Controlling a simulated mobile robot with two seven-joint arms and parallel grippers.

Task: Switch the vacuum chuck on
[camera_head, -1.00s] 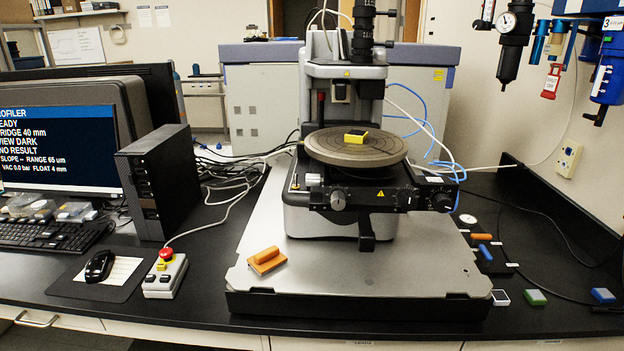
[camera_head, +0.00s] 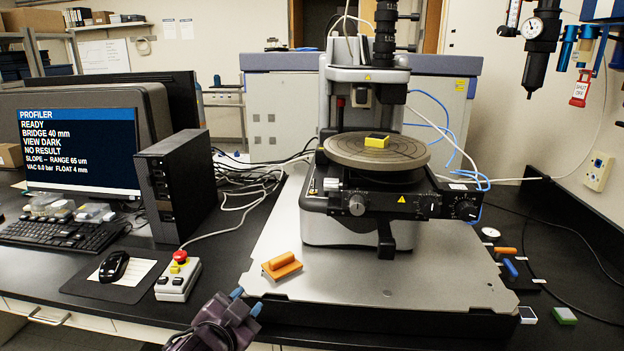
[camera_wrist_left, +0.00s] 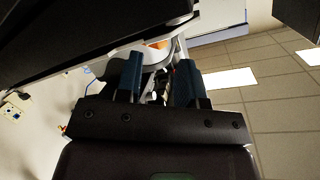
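The vacuum chuck is the round grey plate (camera_head: 345,150) on the profiler stage, with a yellow block (camera_head: 377,140) on it. At the right of the base, a small dark panel carries a round gauge (camera_head: 491,233), an orange handle (camera_head: 506,250) and a blue handle (camera_head: 510,268). I cannot tell which handle serves the chuck. The monitor (camera_head: 80,150) has a vacuum line that seems to read 0.0 bar. My left gripper (camera_head: 247,301) is open and empty at the bottom, in front of the base plate. In the left wrist view its fingers (camera_wrist_left: 158,82) stand apart. My right gripper is out of view.
An orange-handled block (camera_head: 282,266) lies on the base plate (camera_head: 400,275). A control box with a red button (camera_head: 178,277), a mouse (camera_head: 113,266) and a keyboard (camera_head: 62,233) are left. A green-topped block (camera_head: 564,316) lies front right. Cables run behind the panel.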

